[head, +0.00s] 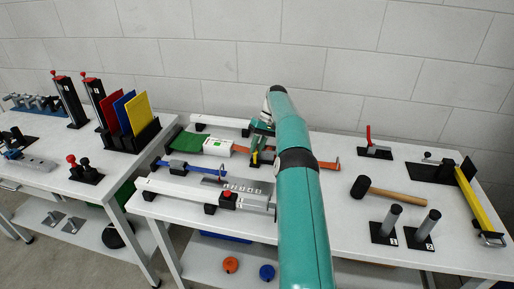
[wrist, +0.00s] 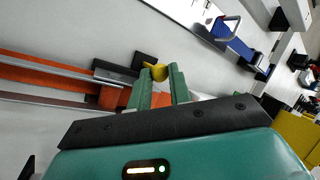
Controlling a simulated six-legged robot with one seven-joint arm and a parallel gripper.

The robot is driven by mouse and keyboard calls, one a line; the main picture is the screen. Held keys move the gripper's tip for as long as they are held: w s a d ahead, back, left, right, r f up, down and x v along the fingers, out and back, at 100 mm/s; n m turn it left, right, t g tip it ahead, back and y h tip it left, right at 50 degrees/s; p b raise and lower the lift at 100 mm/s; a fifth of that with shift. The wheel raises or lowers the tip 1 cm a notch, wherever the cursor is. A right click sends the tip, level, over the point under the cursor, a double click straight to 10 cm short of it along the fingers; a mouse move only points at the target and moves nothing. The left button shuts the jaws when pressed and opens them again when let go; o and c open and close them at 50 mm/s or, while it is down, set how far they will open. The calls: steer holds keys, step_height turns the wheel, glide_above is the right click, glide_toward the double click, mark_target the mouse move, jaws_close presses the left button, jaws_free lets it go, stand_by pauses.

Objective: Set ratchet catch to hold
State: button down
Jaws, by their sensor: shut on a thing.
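My gripper (head: 259,146) reaches over the middle of the right-hand table, partly hidden by my arm. In the wrist view its two green fingers (wrist: 162,88) are closed around a small yellow piece (wrist: 157,72), which shows between and just beyond the fingertips. The yellow piece also shows in the head view (head: 254,159). It looks like the ratchet catch, but I cannot read its position. It sits by a dark block (wrist: 144,60) beside an orange bar (wrist: 45,74) on a rail. The orange bar also shows right of my arm (head: 327,165).
A blue slide (head: 180,167) and a white rail with a red button (head: 227,195) lie in front and left. A white box (head: 218,147) stands on a green strip.

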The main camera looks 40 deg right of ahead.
steer(key=shift+w, duration=0.1)
stand_by(0.4)
steer(key=c, duration=1.3)
jaws_free()
steer(key=shift+s+a+r, duration=0.1)
steer(key=shift+s, duration=0.15)
